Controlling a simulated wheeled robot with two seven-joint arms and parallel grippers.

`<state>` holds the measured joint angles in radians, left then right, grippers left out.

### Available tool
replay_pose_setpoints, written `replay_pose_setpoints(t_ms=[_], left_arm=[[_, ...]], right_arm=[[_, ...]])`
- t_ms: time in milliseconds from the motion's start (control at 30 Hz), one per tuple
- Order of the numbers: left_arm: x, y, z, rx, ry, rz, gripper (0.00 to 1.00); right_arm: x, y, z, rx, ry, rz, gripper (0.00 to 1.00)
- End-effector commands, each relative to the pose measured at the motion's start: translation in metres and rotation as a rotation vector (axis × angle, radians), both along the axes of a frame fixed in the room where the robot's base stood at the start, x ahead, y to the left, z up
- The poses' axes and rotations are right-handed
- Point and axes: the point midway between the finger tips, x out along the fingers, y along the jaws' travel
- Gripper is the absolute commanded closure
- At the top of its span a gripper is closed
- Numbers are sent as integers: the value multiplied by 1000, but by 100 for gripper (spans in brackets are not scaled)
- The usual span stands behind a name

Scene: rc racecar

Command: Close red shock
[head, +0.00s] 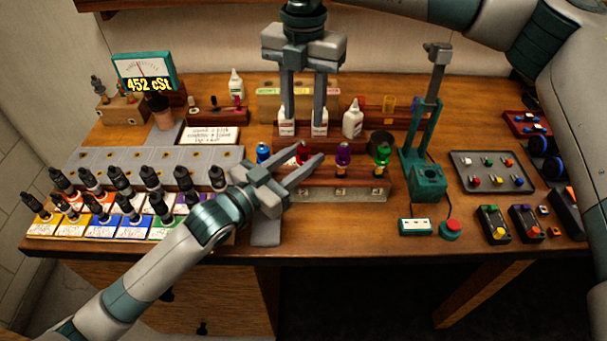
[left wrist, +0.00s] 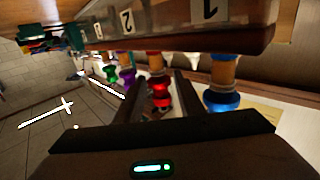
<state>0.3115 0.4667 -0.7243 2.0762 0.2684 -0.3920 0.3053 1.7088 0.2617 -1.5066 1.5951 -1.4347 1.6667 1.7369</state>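The red shock (head: 303,152) stands in a wooden rack (head: 345,172) between a blue shock (head: 263,152) and a purple shock (head: 343,154); a green shock (head: 383,155) is at the rack's right end. My left gripper (head: 296,157) is open, with its fingers reaching toward the red shock. In the left wrist view the red shock (left wrist: 158,92) appears between the two spread fingers; contact cannot be told. Its lower part is hidden by a finger in the head view. My right gripper (head: 303,108) is open, pointing down behind the rack, in front of small white bottles (head: 287,128).
Several black-capped dropper bottles (head: 130,205) crowd the left front. A gauge (head: 145,72) reads 452 cSt. A green press (head: 425,170) stands right of the rack, with a red button (head: 450,228) before it. A grey parts tray (head: 490,185) lies farther right.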

Motion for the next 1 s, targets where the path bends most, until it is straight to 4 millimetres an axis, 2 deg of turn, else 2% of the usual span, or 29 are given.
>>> replay_pose_setpoints(t_ms=[333,367,500,767,1000], left_arm=[[2,-2,0,0,0,0,65],[2,-2,0,0,0,-1,67],[2,-2,0,0,0,0,100],[2,-2,0,0,0,0,100],[2,-2,0,0,0,0,100]], right_arm=[[0,0,0,0,0,0,64],[0,0,0,0,0,0,64],[0,0,0,0,0,0,64],[0,0,0,0,0,17,64],[0,0,0,0,0,159,64]])
